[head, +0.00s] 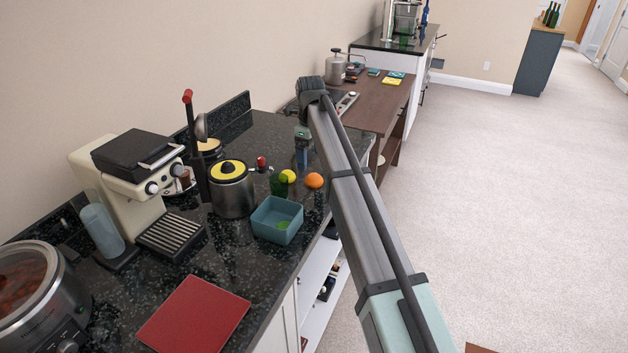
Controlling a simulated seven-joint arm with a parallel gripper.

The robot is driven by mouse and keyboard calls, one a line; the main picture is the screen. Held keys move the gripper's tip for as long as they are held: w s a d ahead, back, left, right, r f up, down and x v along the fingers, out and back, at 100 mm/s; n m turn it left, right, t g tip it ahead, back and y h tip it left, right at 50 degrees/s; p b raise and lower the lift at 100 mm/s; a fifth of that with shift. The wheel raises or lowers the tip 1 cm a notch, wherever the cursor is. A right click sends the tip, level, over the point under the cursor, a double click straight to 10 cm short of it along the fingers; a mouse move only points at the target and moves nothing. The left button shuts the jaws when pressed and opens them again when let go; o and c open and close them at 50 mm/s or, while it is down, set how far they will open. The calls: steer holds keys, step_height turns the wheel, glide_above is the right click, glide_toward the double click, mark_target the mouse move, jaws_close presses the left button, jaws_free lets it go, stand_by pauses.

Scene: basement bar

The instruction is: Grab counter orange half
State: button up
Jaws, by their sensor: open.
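A round orange item (314,180) sits on the dark speckled counter (215,290), near its right edge and close beside my arm. From this angle I cannot tell whether it is a half or a whole orange. My gripper (302,163) hangs below the far end of my arm, above or just behind the orange item in the picture. It is small and dark here and partly hidden by my arm. It is open, and I see nothing held in it.
A yellow lemon (289,176), a green glass (279,185) and a blue-grey bowl (277,222) stand left of the orange item. A yellow-lidded pot (232,190), a coffee machine (135,185) and a red board (193,315) are further left. Open carpet (500,200) lies right.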

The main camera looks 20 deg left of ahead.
mark_target(314, 175)
step_height(314, 175, down, 2)
steer(key=shift+f, duration=0.1)
steer(key=shift+d+f, duration=0.3)
steer(key=shift+f, duration=0.25)
steer(key=shift+d+f, duration=0.15)
steer(key=shift+f, duration=0.85)
steer(key=shift+d+f, duration=0.1)
steer(key=shift+f, duration=0.85)
steer(key=c, duration=1.2)
steer(key=shift+o, duration=0.2)
